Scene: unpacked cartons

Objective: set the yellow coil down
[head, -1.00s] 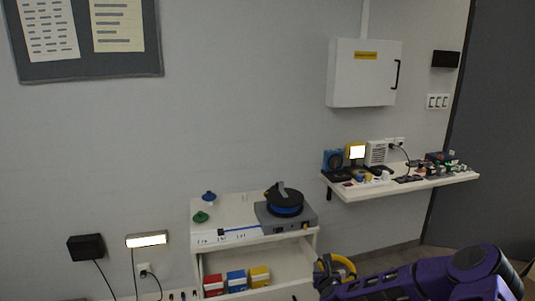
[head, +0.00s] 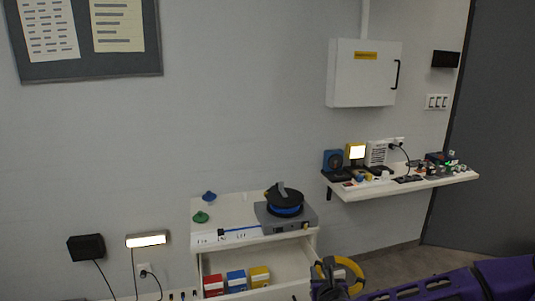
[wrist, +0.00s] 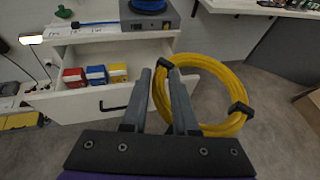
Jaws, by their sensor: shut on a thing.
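The yellow coil (wrist: 222,72) is a ring of cable with black ties. My gripper (wrist: 155,70) is shut on its left side in the wrist view, and the floor shows through and around the ring. In the head view the coil (head: 358,273) is at the bottom, right of the open drawer, with my gripper (head: 328,268) at its left side. The lower part of the coil is partly hidden by my gripper in the wrist view.
An open drawer (wrist: 105,95) holds red, blue and yellow boxes. A grey device with a blue-black reel (head: 285,203) stands on the cabinet top (head: 237,207). A cluttered wall shelf (head: 410,185) is at the right.

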